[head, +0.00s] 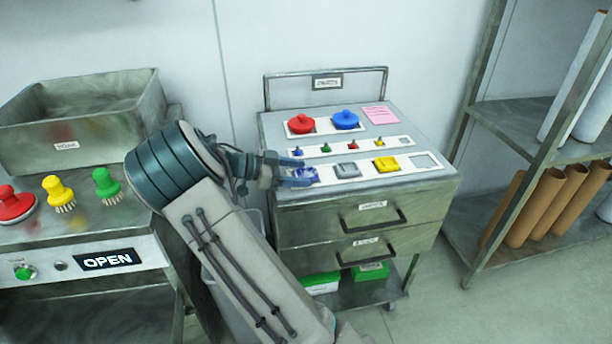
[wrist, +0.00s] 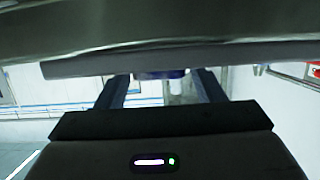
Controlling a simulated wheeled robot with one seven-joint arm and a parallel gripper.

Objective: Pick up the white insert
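My gripper (head: 293,172) is at the left end of the wide white strip (head: 326,180) on the cart top. Its two blue fingers are spread on either side of a dark blue piece (head: 306,174). In the wrist view the fingers (wrist: 163,92) stand apart, with a dark blue piece (wrist: 150,74) and a short white part (wrist: 177,87) between them; gaps seem to show beside these. A pale outlined square (head: 425,161) lies at the strip's right end; I cannot tell whether it is the white insert or an empty slot. A grey piece (head: 347,169) and a yellow piece (head: 386,164) lie between.
A narrower strip with small coloured knobs lies behind, then a red knob (head: 301,124), a blue knob (head: 346,120) and a pink note (head: 381,115). A metal basin (head: 85,120) and coloured brushes stand left. A shelf with brown tubes (head: 548,200) stands right.

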